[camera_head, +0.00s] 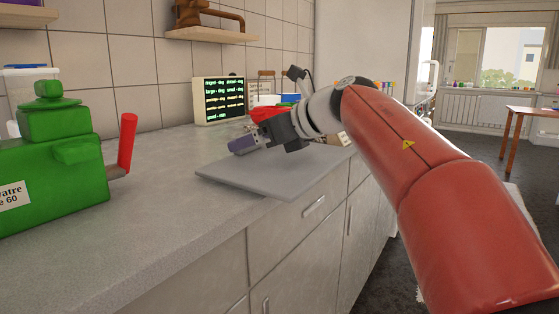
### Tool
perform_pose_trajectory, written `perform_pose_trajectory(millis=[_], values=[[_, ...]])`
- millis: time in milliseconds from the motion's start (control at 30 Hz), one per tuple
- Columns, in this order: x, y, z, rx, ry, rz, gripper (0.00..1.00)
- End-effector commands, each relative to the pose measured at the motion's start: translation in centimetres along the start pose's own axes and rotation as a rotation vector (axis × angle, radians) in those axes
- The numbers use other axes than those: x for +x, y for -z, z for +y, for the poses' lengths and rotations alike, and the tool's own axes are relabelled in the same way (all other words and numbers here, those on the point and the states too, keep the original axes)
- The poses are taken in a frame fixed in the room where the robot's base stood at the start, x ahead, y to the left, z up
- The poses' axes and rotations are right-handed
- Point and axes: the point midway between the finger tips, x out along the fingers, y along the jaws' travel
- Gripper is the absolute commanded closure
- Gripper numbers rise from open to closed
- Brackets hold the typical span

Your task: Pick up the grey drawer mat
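The grey drawer mat (262,182) is a flat, thin grey slab on the countertop. Its near right part seems to stick out past the counter's front edge, above the drawers. My gripper (243,145) is above the mat's far left part and points left, with a dull purple end. My gripper and arm hide some of the mat's far side. I cannot see a gap between the fingers, or whether they touch the mat.
A green box-like object (50,160) with a red upright handle (127,143) stands at the left. A black display board (219,101) and a red item (270,113) are behind my gripper. Bare countertop (150,215) lies left of the mat.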

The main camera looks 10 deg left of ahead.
Motion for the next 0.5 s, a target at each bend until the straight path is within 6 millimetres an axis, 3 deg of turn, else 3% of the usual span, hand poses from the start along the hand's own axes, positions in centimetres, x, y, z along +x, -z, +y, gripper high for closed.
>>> perform_pose_trajectory(millis=[200,500], values=[[3.0,-0.2,-0.3,0.002,0.000,-0.001,0.11],[3.4,-0.2,-0.3,0.003,0.000,-0.002,0.12]])
